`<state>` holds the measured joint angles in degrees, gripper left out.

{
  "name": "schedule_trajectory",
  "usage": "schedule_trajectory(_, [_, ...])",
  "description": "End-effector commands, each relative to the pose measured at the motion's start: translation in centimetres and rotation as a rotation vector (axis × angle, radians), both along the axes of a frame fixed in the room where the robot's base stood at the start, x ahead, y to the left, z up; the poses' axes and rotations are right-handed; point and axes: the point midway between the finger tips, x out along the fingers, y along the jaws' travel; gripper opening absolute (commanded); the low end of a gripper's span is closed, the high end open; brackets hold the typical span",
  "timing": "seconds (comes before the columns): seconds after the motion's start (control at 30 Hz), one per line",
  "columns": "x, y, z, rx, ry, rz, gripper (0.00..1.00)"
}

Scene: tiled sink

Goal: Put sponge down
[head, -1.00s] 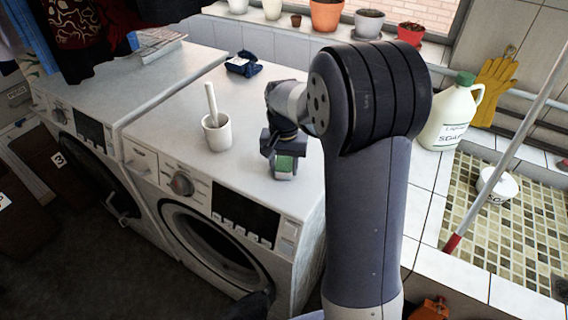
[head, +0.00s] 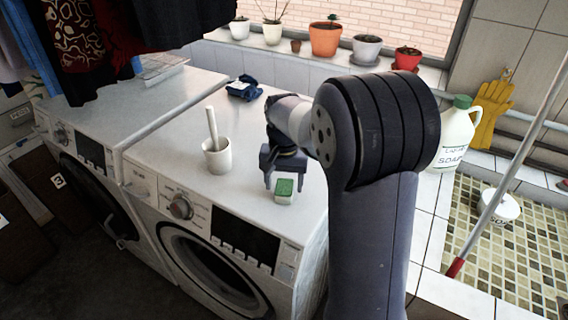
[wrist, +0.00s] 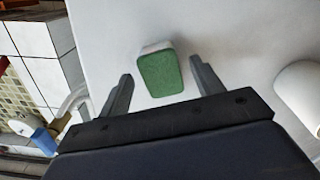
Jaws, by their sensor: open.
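The sponge (head: 284,191) is a small block with a green top and pale sides. It lies on the white top of the right washing machine (head: 255,135), near its right edge. In the wrist view the sponge (wrist: 161,75) lies beyond and between my finger tips, apart from both. My gripper (head: 284,184) is open and empty, with its fingers pointing down just above and behind the sponge. The two spread fingers of the gripper also show in the wrist view (wrist: 160,75).
A white mortar with a pestle (head: 217,155) stands left of my gripper. A dark blue cloth-like item (head: 243,88) lies at the back of the machine. A soap jug (head: 455,135) and a tiled sink (head: 520,245) are to the right. Potted plants line the sill.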

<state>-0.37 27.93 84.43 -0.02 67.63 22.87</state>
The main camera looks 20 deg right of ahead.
Motion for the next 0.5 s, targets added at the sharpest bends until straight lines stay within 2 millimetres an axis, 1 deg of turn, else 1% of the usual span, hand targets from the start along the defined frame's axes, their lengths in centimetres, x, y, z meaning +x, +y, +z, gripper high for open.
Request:
schedule_trajectory(0.03, [0.1, 0.0, 1.2, 0.000, -0.006, 0.000, 0.63])
schedule_trajectory(0.1, [0.1, 0.0, 2.8, 0.000, -0.007, 0.000, 0.63])
schedule_trajectory(0.3, [0.0, 0.0, 6.9, 0.000, -0.005, 0.000, 0.63])
schedule_trajectory(0.4, [0.1, 0.0, 8.3, 0.000, -0.003, 0.000, 0.63])
schedule_trajectory(0.5, [0.0, 0.0, 9.1, 0.000, -0.002, 0.000, 0.63])
